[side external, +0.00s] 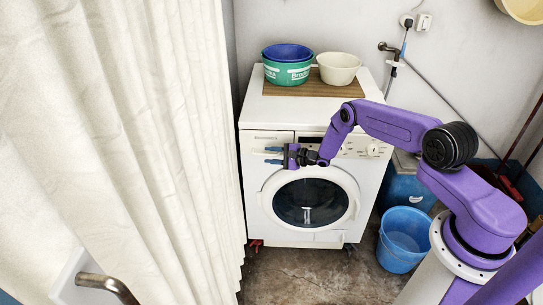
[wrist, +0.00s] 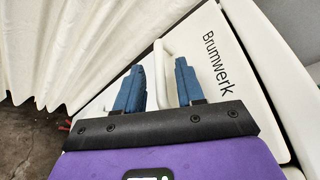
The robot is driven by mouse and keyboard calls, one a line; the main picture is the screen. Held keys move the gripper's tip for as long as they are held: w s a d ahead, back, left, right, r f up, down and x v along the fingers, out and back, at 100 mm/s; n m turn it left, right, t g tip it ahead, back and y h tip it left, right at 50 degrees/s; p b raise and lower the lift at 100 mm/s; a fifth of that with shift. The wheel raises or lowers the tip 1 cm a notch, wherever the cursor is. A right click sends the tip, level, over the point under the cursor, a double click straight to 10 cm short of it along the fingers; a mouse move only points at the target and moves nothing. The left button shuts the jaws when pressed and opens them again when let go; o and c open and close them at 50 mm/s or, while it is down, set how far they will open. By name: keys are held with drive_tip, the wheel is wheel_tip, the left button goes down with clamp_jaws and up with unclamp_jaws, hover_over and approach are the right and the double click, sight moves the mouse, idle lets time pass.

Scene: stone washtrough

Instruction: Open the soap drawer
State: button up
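The soap drawer (side external: 262,138) is the white panel at the upper left of the washing machine's front. It looks flush with the front. In the wrist view the drawer front (wrist: 204,38) bears the word "Brumwerk" and a white bar handle (wrist: 161,75). My gripper (side external: 273,156) is in front of the drawer, with its blue fingers pointing left. In the wrist view my gripper (wrist: 158,70) is open, with one finger on each side of the handle. There seems to be a gap on both sides; contact is not clear.
The washing machine (side external: 254,218) has a round door (side external: 348,208) below the drawer. A cream curtain (side external: 130,130) hangs close on the left. Green and cream basins (side external: 340,68) stand on top. A blue bucket (side external: 404,235) stands on the floor at right.

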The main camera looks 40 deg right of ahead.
drive_tip(key=shift+w+a, duration=0.1)
clamp_jaws()
drive_tip(key=s+a, duration=1.2)
drive_tip(key=shift+s+a, duration=0.2)
drive_tip(key=shift+s, duration=0.1)
idle(0.4)
unclamp_jaws()
